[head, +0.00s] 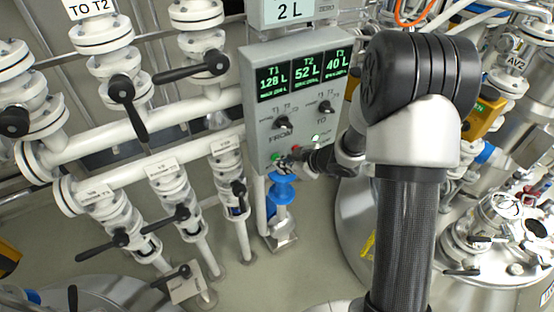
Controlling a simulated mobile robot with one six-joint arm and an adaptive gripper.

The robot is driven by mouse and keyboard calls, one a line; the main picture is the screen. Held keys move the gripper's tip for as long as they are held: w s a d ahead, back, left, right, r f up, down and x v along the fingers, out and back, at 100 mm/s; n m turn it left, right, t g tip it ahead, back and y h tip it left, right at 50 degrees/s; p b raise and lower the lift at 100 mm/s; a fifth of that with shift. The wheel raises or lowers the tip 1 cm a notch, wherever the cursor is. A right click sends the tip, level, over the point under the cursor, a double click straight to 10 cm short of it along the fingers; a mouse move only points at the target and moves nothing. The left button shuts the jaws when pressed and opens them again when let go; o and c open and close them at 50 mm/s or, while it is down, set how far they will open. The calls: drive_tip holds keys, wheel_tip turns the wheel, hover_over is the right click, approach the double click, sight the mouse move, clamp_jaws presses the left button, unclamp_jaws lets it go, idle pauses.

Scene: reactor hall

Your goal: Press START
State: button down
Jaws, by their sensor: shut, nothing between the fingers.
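A grey control panel (258,100) hangs in the middle of the head view. Its screens read T1 128 L, T2 52 L and T3 40 L. Below them are the FROM knob (282,123) and the TO knob (325,107). A green button (275,157) and a red button (295,149) sit at its lower edge. No START lettering is readable. My gripper (284,163) is shut and empty, with its tips at the panel's lower edge beside the green button. I cannot tell whether it touches the button.
White pipes with black-handled valves (122,90) fill the left. A blue-topped fitting (282,190) stands just below my gripper. Steel vessels (500,235) stand at right. My arm hides part of the panel's right side. Some floor below the panel is clear.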

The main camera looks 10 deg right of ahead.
drive_tip(key=shift+s+d, duration=0.25)
drive_tip(key=shift+s, duration=0.6)
drive_tip(key=shift+s, duration=0.1)
drive_tip(key=s, duration=0.1)
drive_tip(key=s+d, duration=0.1)
drive_tip(key=s, duration=0.2)
drive_tip(key=shift+s+d, duration=0.25)
